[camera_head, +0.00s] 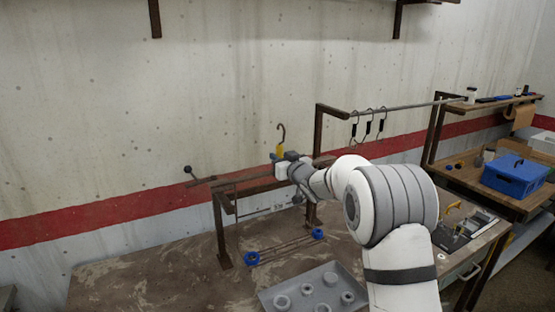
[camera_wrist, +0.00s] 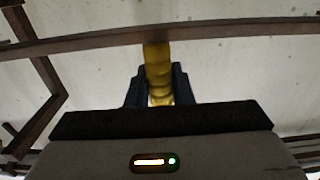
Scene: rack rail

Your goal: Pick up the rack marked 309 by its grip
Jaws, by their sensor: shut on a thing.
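A yellow grip (camera_head: 280,150) with a dark hook curving up from its top stands upright by the brown rail frame. My gripper (camera_head: 283,158) is shut on this yellow grip. In the wrist view the grip (camera_wrist: 158,72) sits between the two dark fingers (camera_wrist: 160,88), and its far end meets a brown bar in the picture. No 309 mark can be read, so I cannot tell whether this is the rack so marked. A low rack with blue round ends (camera_head: 250,258) is at the table below; whether it joins the grip is unclear.
A brown frame (camera_head: 219,225) stands on the worn table, with a black-knobbed lever (camera_head: 188,170) at its left. Several black-handled hooks (camera_head: 368,127) hang from a rail at right. A grey tray (camera_head: 338,272) lies in front. A blue box (camera_head: 515,174) sits on the right bench.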

